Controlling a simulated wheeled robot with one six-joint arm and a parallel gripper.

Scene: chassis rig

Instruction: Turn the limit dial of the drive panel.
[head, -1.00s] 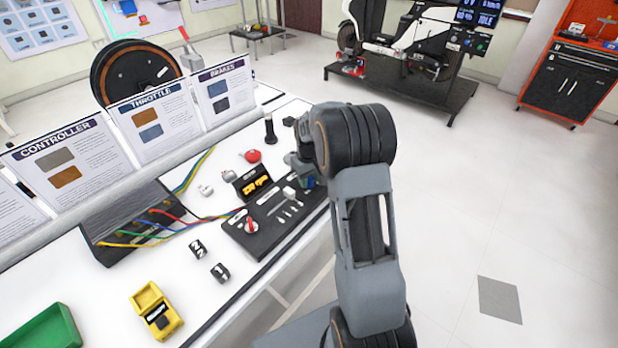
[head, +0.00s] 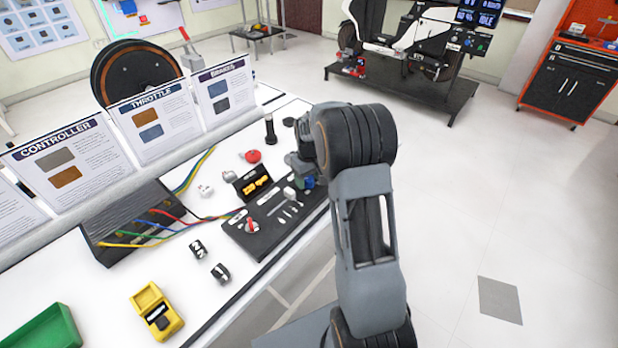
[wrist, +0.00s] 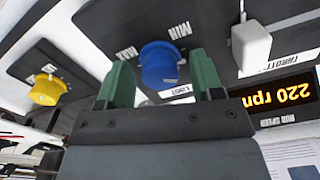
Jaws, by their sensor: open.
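The limit dial is a blue round knob (wrist: 160,62) on the dark drive panel (wrist: 100,22). White MIN and MAX marks and a partly covered label sit around it. In the wrist view my gripper (wrist: 161,80) is open, with one green finger on each side of the dial. Gaps show between the fingers and the knob; I cannot tell whether either touches it. In the head view the drive panel (head: 250,238) lies on the white bench, and my arm hides its far right end. The fingertips are hard to make out there.
A yellow knob (wrist: 47,87) stands left of the gripper and a white lever block (wrist: 250,45) to the right, near the 220 rpm display (wrist: 277,95). In the head view, a red knob (head: 252,225), a yellow box (head: 157,312) and a controller with cables (head: 125,232) share the bench.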

